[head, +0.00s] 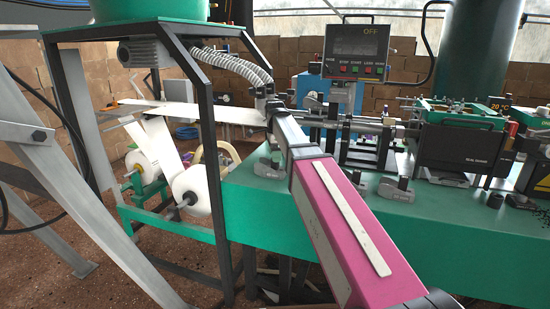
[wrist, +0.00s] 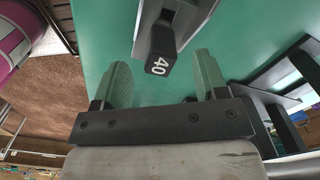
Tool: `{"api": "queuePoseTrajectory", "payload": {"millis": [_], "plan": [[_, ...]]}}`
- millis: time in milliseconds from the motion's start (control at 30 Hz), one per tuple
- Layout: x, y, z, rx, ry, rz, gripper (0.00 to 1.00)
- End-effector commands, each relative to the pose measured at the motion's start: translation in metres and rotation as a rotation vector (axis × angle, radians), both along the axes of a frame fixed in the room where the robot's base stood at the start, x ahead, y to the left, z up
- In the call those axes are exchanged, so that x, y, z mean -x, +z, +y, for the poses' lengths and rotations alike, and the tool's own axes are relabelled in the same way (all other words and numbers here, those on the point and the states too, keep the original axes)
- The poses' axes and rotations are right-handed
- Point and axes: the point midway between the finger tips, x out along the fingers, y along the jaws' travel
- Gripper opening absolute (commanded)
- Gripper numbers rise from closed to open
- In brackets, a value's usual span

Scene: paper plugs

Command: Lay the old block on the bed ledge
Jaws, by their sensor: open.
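A dark block (wrist: 160,58) marked "40" sits on the end of a grey metal part in the wrist view, above the green bed (wrist: 100,35). I cannot tell whether it is the old block. My gripper (wrist: 164,76) is open, its two green fingers either side of the block's lower end, with gaps visible. No separate ledge can be made out. My gripper is not clear in the head view.
A control panel (head: 357,50) reading "OFF" stands behind the bed. A dark machine block (head: 460,150) and rails stand at the right. White paper rolls (head: 192,188) hang in a green frame at the left. Dark grey bars (wrist: 285,85) lie right of my fingers.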

Motion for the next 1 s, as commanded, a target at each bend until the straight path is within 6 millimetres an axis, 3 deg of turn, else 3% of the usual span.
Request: {"api": "queuePoseTrajectory", "payload": {"millis": [500,700,1000], "plan": [[-0.001,0.09,0.0,0.0,0.0,-0.002,0.66],[0.0,0.105,0.0,0.0,0.0,-0.001,0.66],[0.0,0.108,0.0,0.0,0.0,0.0,0.66]]}}
